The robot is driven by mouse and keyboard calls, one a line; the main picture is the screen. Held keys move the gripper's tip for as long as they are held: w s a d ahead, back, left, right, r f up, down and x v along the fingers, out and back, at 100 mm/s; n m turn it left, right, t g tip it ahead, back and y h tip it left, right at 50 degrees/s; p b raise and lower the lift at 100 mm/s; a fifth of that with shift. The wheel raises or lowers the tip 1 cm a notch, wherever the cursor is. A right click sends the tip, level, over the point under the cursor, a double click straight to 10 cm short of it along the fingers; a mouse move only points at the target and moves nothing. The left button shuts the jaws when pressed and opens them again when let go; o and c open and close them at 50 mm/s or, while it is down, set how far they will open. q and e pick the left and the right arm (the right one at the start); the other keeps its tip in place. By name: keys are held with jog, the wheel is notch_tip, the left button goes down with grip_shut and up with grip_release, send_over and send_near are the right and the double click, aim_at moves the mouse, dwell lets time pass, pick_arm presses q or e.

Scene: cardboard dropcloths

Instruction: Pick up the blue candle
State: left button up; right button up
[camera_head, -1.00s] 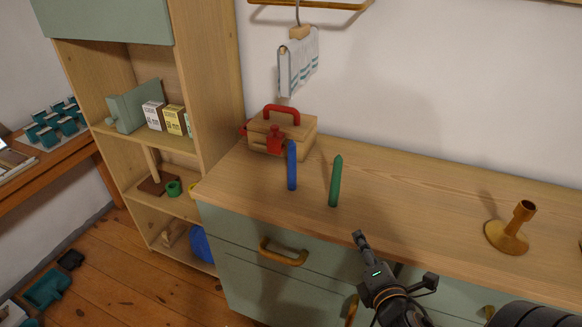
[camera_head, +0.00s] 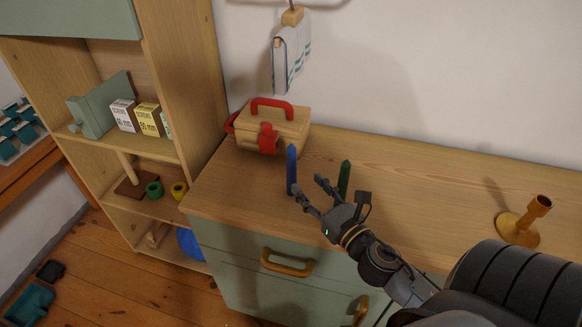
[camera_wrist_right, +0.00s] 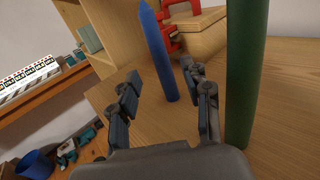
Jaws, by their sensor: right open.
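The blue candle (camera_head: 291,168) stands upright on the wooden counter (camera_head: 420,190), in front of the wooden box. In the right wrist view the blue candle (camera_wrist_right: 159,52) rises beyond and between the two fingers, apart from the palm. My right gripper (camera_head: 308,183) is open and empty, its fingers pointing at the blue candle. In the right wrist view the gripper (camera_wrist_right: 163,92) shows a finger on either side of the candle's line. I cannot tell whether a finger touches it. My left gripper is not in view.
A green candle (camera_head: 344,176) stands upright just right of my right gripper; it looms close in the right wrist view (camera_wrist_right: 246,70). A wooden box (camera_head: 283,128) with red handle and clasp sits behind. A brass candle holder (camera_head: 519,228) stands on the right.

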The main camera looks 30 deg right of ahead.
aim_at(294, 170)
jog(key=w, duration=0.2)
jog(key=shift+w, duration=0.3)
jog(key=shift+w+r+p, duration=0.15)
jog(key=shift+w+p, duration=0.35)
jog(key=shift+w, duration=0.15)
jog(key=w+p, duration=0.1)
jog(key=w, duration=0.2)
jog(key=shift+w, duration=0.7)
jog(key=c, duration=1)
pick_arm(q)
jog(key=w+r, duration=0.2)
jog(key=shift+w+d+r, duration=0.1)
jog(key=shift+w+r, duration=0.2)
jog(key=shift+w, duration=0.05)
pick_arm(e)
grip_shut()
